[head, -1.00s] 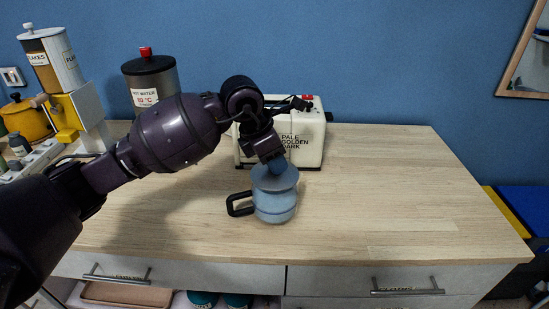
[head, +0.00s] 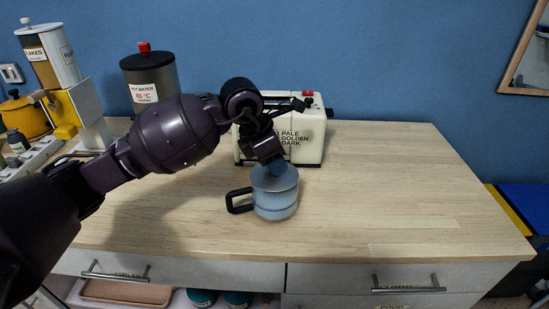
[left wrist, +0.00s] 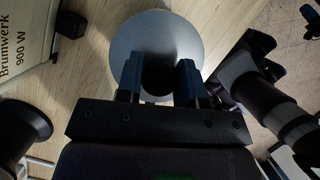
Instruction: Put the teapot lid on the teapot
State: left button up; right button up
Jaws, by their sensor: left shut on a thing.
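The teapot (head: 275,207) is a blue-grey pot with a black handle on its left, standing upright on the wooden counter. The grey-blue round lid (head: 287,184) is at the top of the teapot, seemingly level; I cannot tell if it is fully seated. My left gripper (head: 276,166) is above it, shut on the lid's knob. In the left wrist view the lid (left wrist: 186,40) shows as a grey disc with the two blue fingertips (left wrist: 160,80) around its dark middle. It covers the pot there.
A cream toaster (head: 305,140) stands close behind the teapot. A hot water dispenser (head: 150,85) and a flakes dispenser (head: 50,58) stand at the back left. The counter (head: 400,190) is clear to the right. Drawers are below the front edge.

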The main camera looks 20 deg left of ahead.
pick_arm(q)
jog(key=o, duration=1)
jog(key=shift+r, duration=0.15)
jog(key=v, duration=1)
jog(key=shift+r+p, duration=0.15)
jog(key=shift+p, duration=0.2)
pick_arm(e)
jog(key=shift+w+r, duration=0.1)
jog(key=shift+r, duration=0.3)
pick_arm(q)
jog(key=shift+s+a, duration=0.1)
jog(key=shift+s, duration=0.05)
pick_arm(e)
jog(key=shift+w+r, duration=0.1)
jog(key=shift+w, duration=0.1)
